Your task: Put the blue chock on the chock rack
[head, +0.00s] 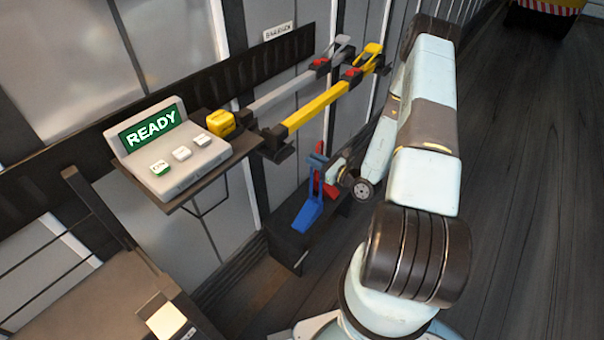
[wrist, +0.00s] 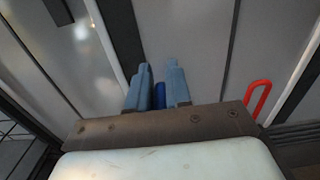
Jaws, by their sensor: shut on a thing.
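The blue chock (head: 307,208) hangs with its wedge low and its handle up, in front of or over the dark chock rack (head: 285,245). I cannot tell whether it touches the rack. My gripper (head: 327,170) is shut on the upper part of the blue chock. In the wrist view, a dark blue piece of it (wrist: 160,94) shows between the two light blue fingers of my gripper (wrist: 158,88). A red chock (head: 329,186) is just behind the blue one; its red handle (wrist: 258,100) shows right of my fingers in the wrist view.
A control box (head: 170,150) reading READY stands on a shelf at left. Yellow (head: 315,108) and grey (head: 285,92) barrier arms run along the wall above the rack. Open dark floor (head: 530,200) lies to the right.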

